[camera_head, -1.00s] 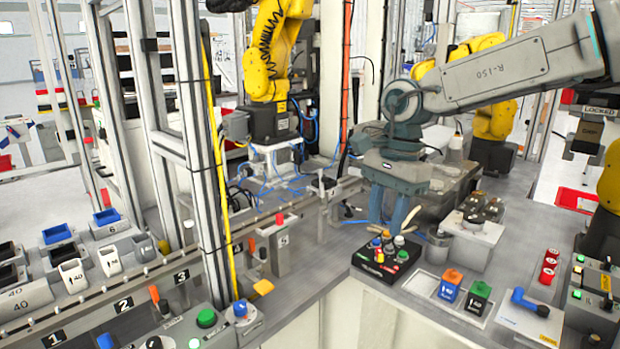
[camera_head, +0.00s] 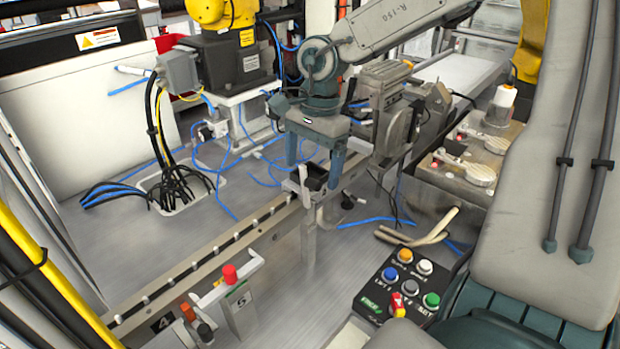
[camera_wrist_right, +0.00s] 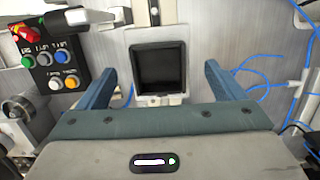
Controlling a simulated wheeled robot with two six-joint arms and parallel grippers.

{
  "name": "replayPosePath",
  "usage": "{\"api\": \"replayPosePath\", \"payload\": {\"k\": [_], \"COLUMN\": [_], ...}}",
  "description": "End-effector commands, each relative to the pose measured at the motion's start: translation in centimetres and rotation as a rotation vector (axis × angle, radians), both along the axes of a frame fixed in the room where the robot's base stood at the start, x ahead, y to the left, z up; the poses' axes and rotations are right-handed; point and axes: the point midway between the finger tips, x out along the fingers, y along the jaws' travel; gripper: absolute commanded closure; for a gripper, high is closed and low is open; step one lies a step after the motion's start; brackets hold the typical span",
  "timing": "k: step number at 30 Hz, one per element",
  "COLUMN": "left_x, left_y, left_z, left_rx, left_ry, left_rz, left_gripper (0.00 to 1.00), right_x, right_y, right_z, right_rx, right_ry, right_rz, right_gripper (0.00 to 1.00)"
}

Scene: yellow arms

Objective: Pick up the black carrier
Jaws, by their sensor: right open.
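The black carrier (camera_head: 314,178) is a small black open box in a pale holder at the end of the conveyor rail. In the right wrist view the carrier (camera_wrist_right: 158,68) shows as a dark square in a white frame, between my fingers. My right gripper (camera_head: 313,160) is open above it, its two blue fingers on either side. In the wrist view the right gripper (camera_wrist_right: 161,70) has a clear gap between each finger and the carrier. The head view partly hides the carrier's far side behind the gripper. My left gripper is not in view.
The conveyor rail (camera_head: 205,267) runs to the lower left, past a red-button post (camera_head: 236,300). A black button panel (camera_head: 402,285) stands at the lower right. Blue hoses and black cables lie on the bench behind. A grey machine block (camera_head: 385,90) is close behind the gripper.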

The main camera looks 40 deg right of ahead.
Motion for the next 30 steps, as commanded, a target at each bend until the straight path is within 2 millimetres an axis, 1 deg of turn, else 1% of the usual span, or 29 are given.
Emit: {"api": "replayPosePath", "payload": {"k": [3,6,13,14,15,17,18,20,22,30], "left_x": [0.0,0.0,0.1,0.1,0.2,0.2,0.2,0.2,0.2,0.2], "left_y": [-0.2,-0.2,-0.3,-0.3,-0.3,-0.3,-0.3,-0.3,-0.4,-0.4], "left_z": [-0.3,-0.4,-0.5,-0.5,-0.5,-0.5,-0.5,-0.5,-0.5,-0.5], "left_rx": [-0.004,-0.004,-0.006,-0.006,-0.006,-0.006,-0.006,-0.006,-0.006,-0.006], "left_ry": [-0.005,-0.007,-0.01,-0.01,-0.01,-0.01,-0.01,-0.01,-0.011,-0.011], "left_rz": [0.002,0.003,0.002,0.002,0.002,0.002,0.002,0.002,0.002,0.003], "left_gripper": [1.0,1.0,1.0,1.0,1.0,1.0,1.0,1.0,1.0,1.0], "right_x": [-0.1,-0.1,0.0,0.0,0.0,0.0,0.0,0.0,0.0,0.0], "right_y": [0.3,0.4,0.4,0.4,0.4,0.4,0.4,0.4,0.4,0.4], "right_z": [-1.6,-2.3,-2.5,-2.4,-2.4,-2.4,-2.4,-2.4,-2.4,-2.3], "right_rx": [0.0,0.0,0.0,0.0,0.0,0.0,0.0,0.0,0.0,-0.001], "right_ry": [0.002,0.001,-0.001,-0.001,-0.001,-0.001,-0.001,-0.001,-0.001,-0.002], "right_rz": [-0.001,0.0,0.0,0.0,0.0,0.0,0.0,0.0,0.0,0.0], "right_gripper": [0.11,0.11,0.11,0.15,0.23,0.34,0.42,0.54,0.68,0.68]}}
